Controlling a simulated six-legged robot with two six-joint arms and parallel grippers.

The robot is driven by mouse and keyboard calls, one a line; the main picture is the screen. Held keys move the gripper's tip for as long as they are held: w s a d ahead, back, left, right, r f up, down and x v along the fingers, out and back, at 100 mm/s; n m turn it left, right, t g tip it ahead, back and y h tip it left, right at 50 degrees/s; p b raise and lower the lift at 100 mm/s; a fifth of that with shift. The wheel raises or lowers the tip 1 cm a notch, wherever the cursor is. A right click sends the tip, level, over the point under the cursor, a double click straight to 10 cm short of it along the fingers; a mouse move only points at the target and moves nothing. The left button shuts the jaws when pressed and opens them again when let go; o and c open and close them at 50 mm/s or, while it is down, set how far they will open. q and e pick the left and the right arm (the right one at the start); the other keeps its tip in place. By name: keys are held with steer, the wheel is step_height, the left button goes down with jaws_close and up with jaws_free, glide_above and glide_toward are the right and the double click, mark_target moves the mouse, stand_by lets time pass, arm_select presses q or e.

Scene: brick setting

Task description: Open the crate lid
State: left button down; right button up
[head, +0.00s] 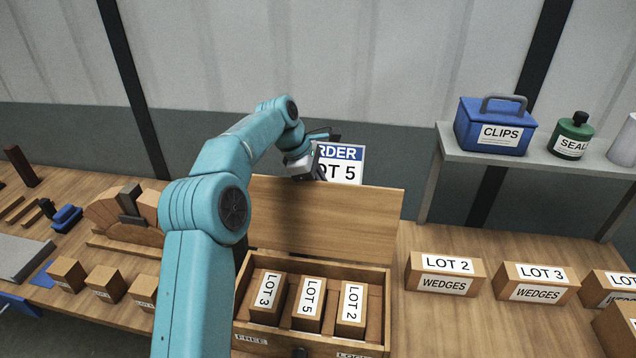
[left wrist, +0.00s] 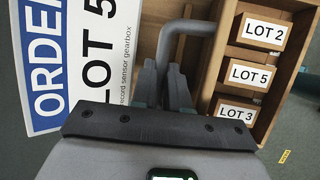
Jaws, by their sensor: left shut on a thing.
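The wooden crate (head: 320,345) stands on the bench with its top open. Its lid (head: 335,225) is raised and stands near upright along the crate's back edge. Blocks marked LOT 3 (head: 268,298), LOT 5 (head: 309,305) and LOT 2 (head: 351,309) sit in the crate's compartments. My left gripper (head: 306,162) is at the lid's upper edge. In the left wrist view its fingers (left wrist: 166,88) are shut on the grey lid handle (left wrist: 188,27). The handle is hidden behind the gripper in the head view. My right gripper is in neither view.
An order card (head: 342,164) reading LOT 5 stands behind the lid. Boxes marked LOT 2 (head: 445,273) and LOT 3 (head: 535,283) stand to the right. A shelf (head: 545,167) holds a blue CLIPS box (head: 494,125). Small blocks (head: 105,283) lie left of my arm.

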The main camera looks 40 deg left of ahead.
arm_select(q)
steer(key=shift+a+r, duration=0.1)
steer(key=shift+r, duration=0.15)
steer(key=c, duration=1.2)
jaws_free()
steer(key=shift+o, duration=0.4)
steer(key=v, duration=1.2)
steer(key=shift+s, duration=0.15)
